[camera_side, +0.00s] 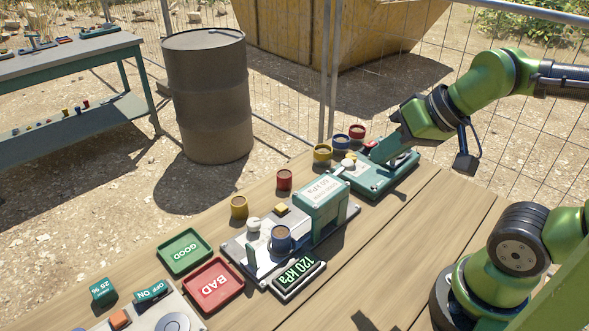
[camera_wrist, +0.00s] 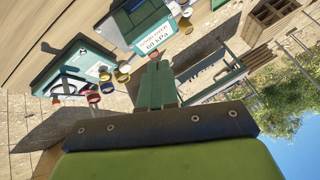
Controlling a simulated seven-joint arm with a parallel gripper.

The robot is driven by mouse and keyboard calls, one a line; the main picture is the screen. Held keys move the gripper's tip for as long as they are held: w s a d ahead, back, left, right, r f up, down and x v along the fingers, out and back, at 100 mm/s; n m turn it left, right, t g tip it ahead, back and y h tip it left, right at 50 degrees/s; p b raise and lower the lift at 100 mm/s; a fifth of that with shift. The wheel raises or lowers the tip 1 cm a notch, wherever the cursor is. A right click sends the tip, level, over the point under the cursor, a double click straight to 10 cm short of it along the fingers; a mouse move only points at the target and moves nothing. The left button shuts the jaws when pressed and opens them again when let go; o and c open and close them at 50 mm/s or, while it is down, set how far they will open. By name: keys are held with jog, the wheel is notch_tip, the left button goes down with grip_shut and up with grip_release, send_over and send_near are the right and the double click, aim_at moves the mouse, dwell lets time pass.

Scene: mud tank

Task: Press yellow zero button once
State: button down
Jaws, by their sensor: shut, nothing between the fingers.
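A small yellow square button (camera_side: 281,208) sits on the grey base of the front tester (camera_side: 335,215), beside a white knob (camera_side: 253,224). I cannot read a label on it. My gripper (camera_side: 380,153) is at the back right, low over the green-topped second device (camera_side: 402,170), well away from that button. Its dark green fingers also show in the wrist view (camera_wrist: 157,82), closed together with nothing between them. In the wrist view, the tester's sign (camera_wrist: 160,38) is above the fingers, and the second device (camera_wrist: 65,68) is to the left. The yellow button is not clear there.
Green GOOD (camera_side: 185,252) and red BAD (camera_side: 214,285) trays lie left. The front-right planks are clear.

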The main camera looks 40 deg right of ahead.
jog(key=n+g+h, duration=0.2)
jog(key=n+h, duration=0.1)
jog(key=h, duration=0.5)
send_over(280, 208)
notch_tip(280, 208, down, 11)
jog(key=shift+f, duration=0.2)
jog(key=shift+f, duration=4.45)
jog(key=shift+f, duration=0.1)
jog(key=shift+f, duration=0.3)
